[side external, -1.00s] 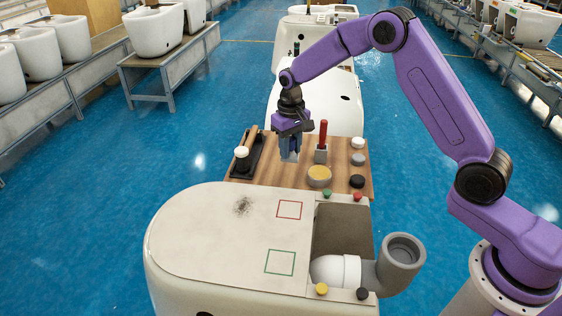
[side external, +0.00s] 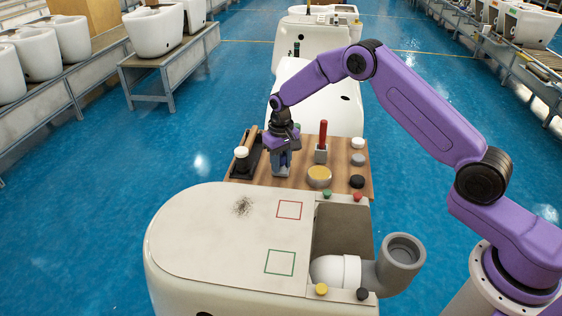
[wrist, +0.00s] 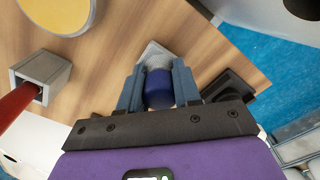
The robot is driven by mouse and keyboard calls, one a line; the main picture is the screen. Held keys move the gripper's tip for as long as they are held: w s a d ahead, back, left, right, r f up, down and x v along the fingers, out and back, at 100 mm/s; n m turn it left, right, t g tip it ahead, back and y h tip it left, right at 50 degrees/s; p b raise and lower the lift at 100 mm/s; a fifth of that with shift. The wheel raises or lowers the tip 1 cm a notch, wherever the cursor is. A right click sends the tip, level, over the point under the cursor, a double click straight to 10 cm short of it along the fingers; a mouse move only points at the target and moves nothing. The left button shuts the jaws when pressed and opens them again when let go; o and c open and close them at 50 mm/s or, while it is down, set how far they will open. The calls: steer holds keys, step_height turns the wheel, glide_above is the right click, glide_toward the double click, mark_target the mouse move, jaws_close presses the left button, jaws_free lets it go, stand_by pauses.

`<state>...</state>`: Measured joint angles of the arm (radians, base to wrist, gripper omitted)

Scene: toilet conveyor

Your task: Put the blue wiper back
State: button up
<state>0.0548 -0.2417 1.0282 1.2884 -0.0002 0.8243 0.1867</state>
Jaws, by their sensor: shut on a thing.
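The blue wiper (wrist: 159,90) is between the two fingers of my gripper (wrist: 158,88) in the wrist view, and the gripper is shut on it. In the side view my gripper (side external: 282,165) is low over the wooden board (side external: 340,184), between the black tray and the red-handled tool. There the fingers hide most of the wiper, and contact with the board is unclear.
A red-handled tool (side external: 322,136) stands in a grey square holder (side external: 320,154) to the right. A yellow-topped round container (side external: 319,176) is in front of it. A black tray (side external: 243,168) lies left. Small round caps (side external: 357,159) line the board's right side. The cream toilet body (side external: 200,232) is in front.

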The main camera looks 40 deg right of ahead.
steer(key=shift+f, duration=0.15)
steer(key=o, duration=1)
